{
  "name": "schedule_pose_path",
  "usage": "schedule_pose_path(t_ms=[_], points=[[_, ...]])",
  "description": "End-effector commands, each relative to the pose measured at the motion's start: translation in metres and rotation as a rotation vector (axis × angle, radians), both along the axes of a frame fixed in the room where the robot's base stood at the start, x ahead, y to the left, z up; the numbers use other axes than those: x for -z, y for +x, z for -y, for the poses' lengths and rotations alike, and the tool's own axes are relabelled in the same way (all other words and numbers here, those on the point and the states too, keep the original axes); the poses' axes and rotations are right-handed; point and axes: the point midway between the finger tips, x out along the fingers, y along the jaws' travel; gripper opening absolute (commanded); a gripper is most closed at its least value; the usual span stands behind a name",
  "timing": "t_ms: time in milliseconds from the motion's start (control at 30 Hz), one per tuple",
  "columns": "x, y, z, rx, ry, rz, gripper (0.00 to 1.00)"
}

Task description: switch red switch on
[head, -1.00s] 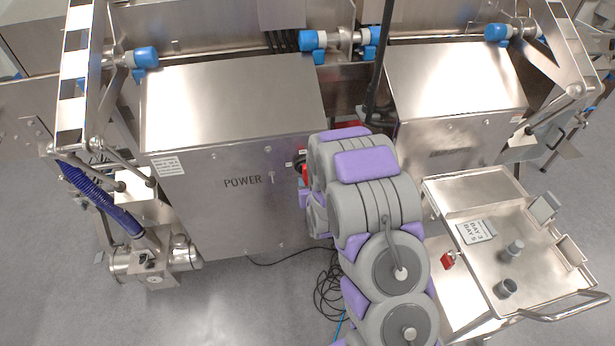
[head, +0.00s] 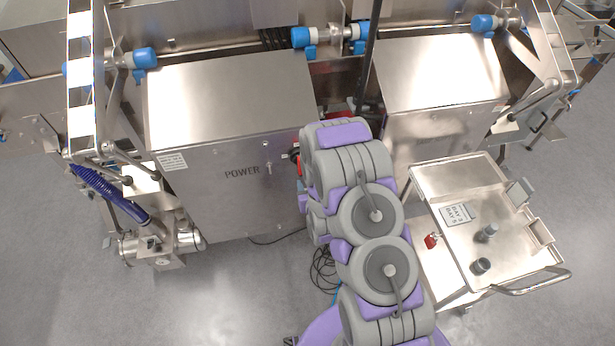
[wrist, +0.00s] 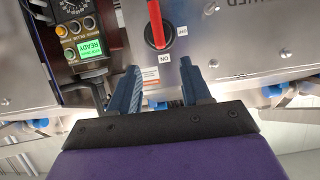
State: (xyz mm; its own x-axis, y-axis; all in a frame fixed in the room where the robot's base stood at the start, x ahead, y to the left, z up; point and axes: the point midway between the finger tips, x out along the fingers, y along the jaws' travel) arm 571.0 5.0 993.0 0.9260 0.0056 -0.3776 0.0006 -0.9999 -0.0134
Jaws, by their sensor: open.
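The red switch (wrist: 155,24) shows at the top of the wrist view. It is a red lever on a black round base, on a metal panel. Its lever lies roughly upright in that picture, its lower end toward the ON label (wrist: 165,58); the OFF label (wrist: 182,31) is to its right. In the head view a sliver of the red switch (head: 300,166) shows at the right edge of the POWER box (head: 225,195), partly behind my arm. My gripper (wrist: 161,84) is open and empty, its blue-grey fingers below the switch in the wrist view, apart from the lever.
A control panel with a green READY display (wrist: 89,48) and buttons is left of the switch in the wrist view. In the head view, a metal cart (head: 455,188) with a red padlock (head: 431,241) stands right of my arm. Cables (head: 322,268) lie on the floor.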

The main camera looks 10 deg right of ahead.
Motion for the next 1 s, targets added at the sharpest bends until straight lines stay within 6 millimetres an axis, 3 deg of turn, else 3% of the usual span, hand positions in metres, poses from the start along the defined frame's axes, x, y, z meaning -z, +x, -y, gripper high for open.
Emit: schedule_pose_path(t_ms=[433,1000], points=[[-0.013,-0.029,0.0,0.0,0.0,-0.004,0.48],[-0.013,-0.033,0.0,0.0,0.0,0.001,0.48]])
